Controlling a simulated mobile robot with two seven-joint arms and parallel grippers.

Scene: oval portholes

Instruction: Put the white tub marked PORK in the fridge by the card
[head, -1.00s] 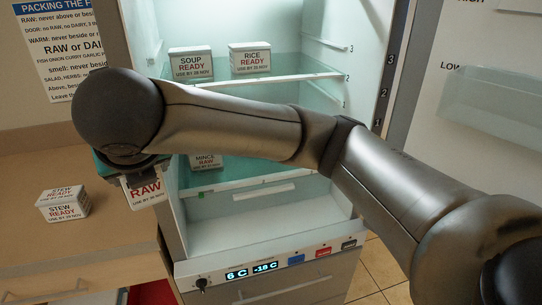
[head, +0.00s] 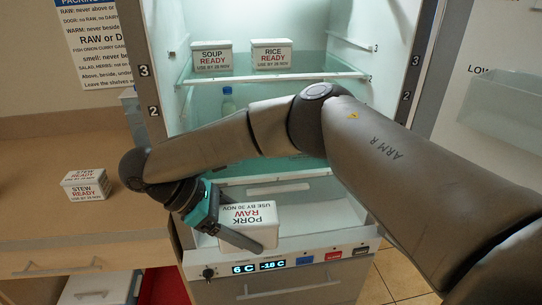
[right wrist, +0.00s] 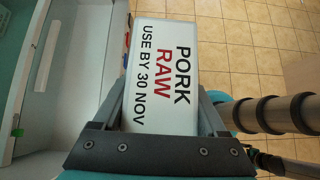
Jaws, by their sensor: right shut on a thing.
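The white PORK RAW tub (head: 250,214) is held in front of the low part of the open fridge (head: 318,238). Its label reads upside down in the head view. My right gripper (head: 236,232) is shut on this tub, with one finger along its near side. In the right wrist view the tub (right wrist: 165,70) sits between the two fingers, with floor tiles below it and the fridge to the left. The packing card (head: 92,45) hangs on the wall at left, partly cut off. My left gripper is out of view.
SOUP READY (head: 212,58) and RICE READY (head: 272,55) tubs stand on the upper shelf. A bottle (head: 228,102) stands below them. My right arm hides much of the middle shelf. A STEW READY tub (head: 86,185) sits on the counter (head: 60,222). The fridge bottom looks clear.

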